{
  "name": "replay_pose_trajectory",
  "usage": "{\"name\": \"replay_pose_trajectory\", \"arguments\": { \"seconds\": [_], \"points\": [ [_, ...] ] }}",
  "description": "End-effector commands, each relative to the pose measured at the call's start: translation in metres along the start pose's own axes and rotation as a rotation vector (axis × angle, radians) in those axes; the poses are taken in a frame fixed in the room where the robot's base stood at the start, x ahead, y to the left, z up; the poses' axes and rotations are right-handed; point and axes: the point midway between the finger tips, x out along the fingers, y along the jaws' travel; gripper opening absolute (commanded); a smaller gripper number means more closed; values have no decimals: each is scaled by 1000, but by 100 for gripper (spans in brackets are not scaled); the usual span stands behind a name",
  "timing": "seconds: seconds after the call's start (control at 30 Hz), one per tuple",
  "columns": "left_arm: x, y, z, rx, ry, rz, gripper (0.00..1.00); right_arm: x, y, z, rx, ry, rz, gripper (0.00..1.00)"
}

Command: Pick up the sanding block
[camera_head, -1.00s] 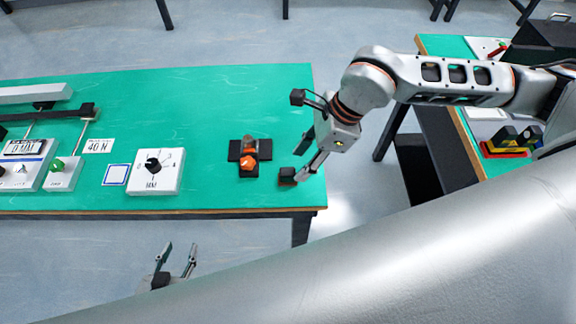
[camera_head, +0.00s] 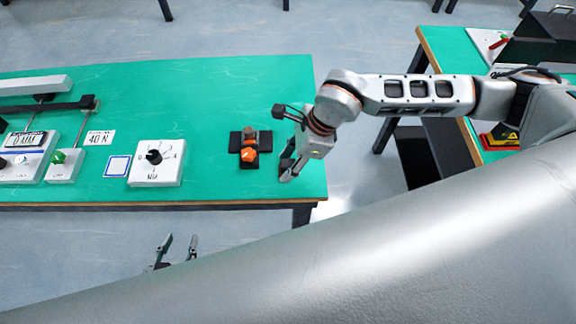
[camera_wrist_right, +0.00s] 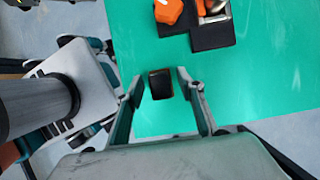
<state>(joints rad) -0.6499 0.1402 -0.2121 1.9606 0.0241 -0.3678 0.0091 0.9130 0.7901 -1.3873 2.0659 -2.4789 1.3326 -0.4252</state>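A small dark block with a brownish front edge, which looks like the sanding block (camera_wrist_right: 160,84), lies near the edge of the green table in the right wrist view. My right gripper (camera_wrist_right: 159,80) has its fingers apart, one on either side of the block, with narrow gaps visible. In the head view my right gripper (camera_head: 282,142) is low at the table's right end, and I cannot make out the block there. My left gripper (camera_head: 178,246) is open and empty below the table's front edge, partly covered by a silver arm surface.
A black cross-shaped piece with an orange part (camera_head: 249,154) sits just left of my right gripper. A white dial box (camera_head: 157,163), a blue-framed square (camera_head: 117,166) and gauge boxes (camera_head: 27,157) are further left. The green table (camera_head: 200,95) is clear behind them.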

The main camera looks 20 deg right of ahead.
Motion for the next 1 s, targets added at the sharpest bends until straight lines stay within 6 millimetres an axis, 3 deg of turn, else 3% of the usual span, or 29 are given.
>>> {"name": "replay_pose_trajectory", "arguments": {
  "seconds": [0.03, 0.1, 0.13, 0.67, 0.87, 1.0],
  "points": [
    [0, 0, 0, 0, 1, 0, 40, 0, 0, 0, 0, 0, 0, 22],
    [0, 0, 0, 0, 1, 0, 40, 0, 0, 0, 0, 0, 0, 4],
    [0, 0, 0, 0, 1, 0, 40, 0, 0, 0, 0, 0, 0, 1],
    [0, 0, -2, 0, 4, -1, 40, -1, 1, 0, 1, 0, 2, 0],
    [0, 0, -3, 0, 4, -1, 40, -14, 0, 6, 0, -1, 1, 0],
    [0, 0, -3, 0, 5, -1, 40, -36, -1, 16, -2, -2, -2, 0]
  ]
}}
